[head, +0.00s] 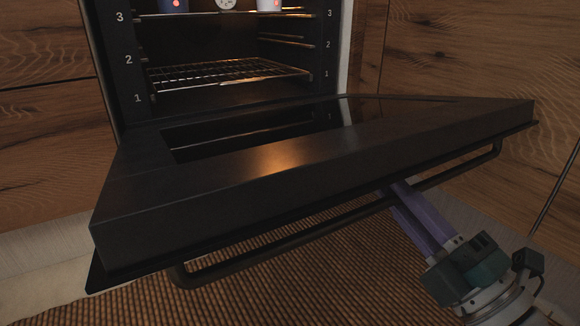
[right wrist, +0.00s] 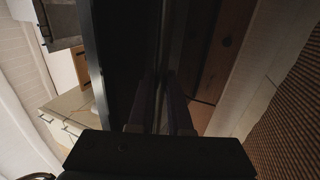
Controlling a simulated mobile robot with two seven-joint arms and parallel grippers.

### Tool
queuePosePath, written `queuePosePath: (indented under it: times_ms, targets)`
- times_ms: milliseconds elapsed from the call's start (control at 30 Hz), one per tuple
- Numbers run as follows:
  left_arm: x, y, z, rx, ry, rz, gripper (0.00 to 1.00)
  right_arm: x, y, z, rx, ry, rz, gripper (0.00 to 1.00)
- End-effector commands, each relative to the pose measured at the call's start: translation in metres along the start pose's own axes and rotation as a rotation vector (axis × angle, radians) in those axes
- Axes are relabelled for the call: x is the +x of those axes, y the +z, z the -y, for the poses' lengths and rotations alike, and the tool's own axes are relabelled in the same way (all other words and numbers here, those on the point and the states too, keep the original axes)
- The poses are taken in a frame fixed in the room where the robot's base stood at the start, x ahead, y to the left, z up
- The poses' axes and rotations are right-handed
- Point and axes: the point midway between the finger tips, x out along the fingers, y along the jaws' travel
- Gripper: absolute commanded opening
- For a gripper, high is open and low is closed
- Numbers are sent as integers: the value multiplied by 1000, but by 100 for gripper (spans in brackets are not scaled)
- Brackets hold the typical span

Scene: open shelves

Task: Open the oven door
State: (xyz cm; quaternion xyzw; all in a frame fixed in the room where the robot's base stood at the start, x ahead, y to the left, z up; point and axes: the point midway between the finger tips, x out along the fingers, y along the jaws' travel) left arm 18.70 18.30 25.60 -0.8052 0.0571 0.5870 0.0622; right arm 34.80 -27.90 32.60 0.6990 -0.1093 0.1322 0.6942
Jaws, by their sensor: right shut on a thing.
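The black oven door (head: 290,185) is swung far down, its inner face with the glass turned upward, close to level. Its dark bar handle (head: 290,241) runs along the outer side, below the door's near edge. My right gripper (head: 403,193) reaches up from the lower right with purple fingers, shut on the handle right of its middle. The fingertips are partly hidden by the door and handle. In the right wrist view the fingers (right wrist: 165,88) point at the dark door and handle, but the grip is too dim to make out. My left gripper is in neither view.
The oven cavity is open, with a wire rack (head: 230,73) inside and cups (head: 270,5) at the top. Wood cabinet fronts (head: 50,150) flank it. A brown woven rug (head: 290,290) covers the floor below the door.

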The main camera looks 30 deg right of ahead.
Motion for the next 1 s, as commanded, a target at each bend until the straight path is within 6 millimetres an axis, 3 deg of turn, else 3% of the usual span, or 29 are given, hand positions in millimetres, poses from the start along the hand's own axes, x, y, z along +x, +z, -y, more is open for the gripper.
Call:
queuePosePath:
  times_ms: [233, 267, 500, 767, 867, 1000]
  targets:
    - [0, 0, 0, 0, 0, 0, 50, 1, -1, -1, -2, 2, -4, 0]
    - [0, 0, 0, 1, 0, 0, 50, 1, -1, -1, -2, 2, -4, 21]
    - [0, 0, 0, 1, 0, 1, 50, 1, 0, -1, -1, 2, -3, 46]
    - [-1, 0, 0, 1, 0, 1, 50, -2, 0, -2, -1, 4, -3, 46]
    - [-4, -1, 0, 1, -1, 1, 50, -12, 0, -2, 0, 1, -4, 46]
    - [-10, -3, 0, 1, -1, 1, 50, -41, 0, -1, 1, -5, -2, 46]
